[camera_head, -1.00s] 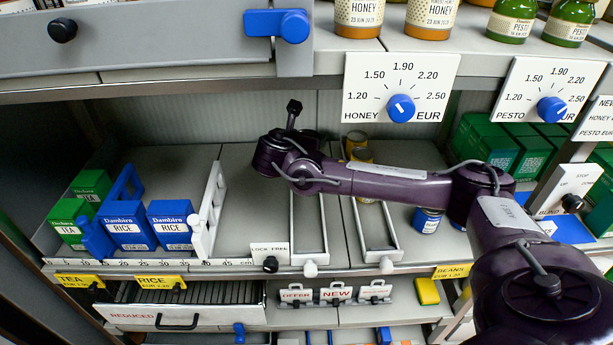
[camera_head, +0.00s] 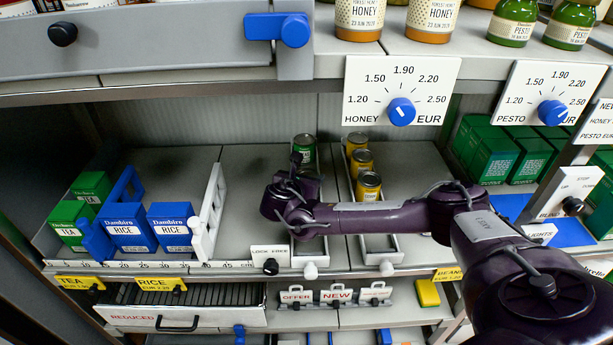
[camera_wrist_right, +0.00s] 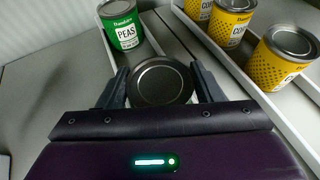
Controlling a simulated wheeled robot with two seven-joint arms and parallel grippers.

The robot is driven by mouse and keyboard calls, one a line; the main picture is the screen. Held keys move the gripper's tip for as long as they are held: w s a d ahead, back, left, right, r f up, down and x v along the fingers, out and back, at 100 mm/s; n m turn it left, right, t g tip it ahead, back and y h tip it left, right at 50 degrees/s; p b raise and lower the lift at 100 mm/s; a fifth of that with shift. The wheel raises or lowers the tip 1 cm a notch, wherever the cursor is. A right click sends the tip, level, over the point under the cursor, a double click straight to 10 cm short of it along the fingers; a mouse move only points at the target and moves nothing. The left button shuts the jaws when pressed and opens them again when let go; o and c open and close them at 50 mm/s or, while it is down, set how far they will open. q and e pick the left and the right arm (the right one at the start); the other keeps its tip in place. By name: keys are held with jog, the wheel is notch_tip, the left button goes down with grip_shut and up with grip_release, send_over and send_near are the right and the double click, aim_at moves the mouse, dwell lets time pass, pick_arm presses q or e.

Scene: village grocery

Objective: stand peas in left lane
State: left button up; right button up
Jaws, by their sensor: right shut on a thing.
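A green peas can (camera_head: 304,149) stands upright at the back of the left lane (camera_head: 325,245). It also shows in the right wrist view (camera_wrist_right: 122,34), just beyond my gripper. My right gripper (camera_wrist_right: 160,80) is shut on a can (camera_wrist_right: 161,83) seen from above, with a dark round lid. Its label is hidden, and I cannot tell whether it touches the lane floor. In the head view my right gripper (camera_head: 298,170) is over the left lane, in front of the peas can, and its wrist covers the held can. My left gripper is not in view.
Yellow corn cans (camera_head: 367,186) stand in a row in the right lane (camera_head: 388,249). A white divider (camera_head: 209,215) and blue rice boxes (camera_head: 170,227) are at left. Shelf floor (camera_head: 245,200) between divider and lanes is clear. Price boards (camera_head: 400,90) hang above.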

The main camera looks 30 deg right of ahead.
jog(key=o, duration=1.2)
jog(key=shift+f, duration=0.1)
jog(key=shift+a+r, duration=0.1)
jog(key=shift+r, duration=0.1)
jog(key=v, duration=1.1)
jog(key=shift+s+a+r, duration=0.2)
jog(key=shift+s+a, duration=0.05)
jog(key=shift+a, duration=0.05)
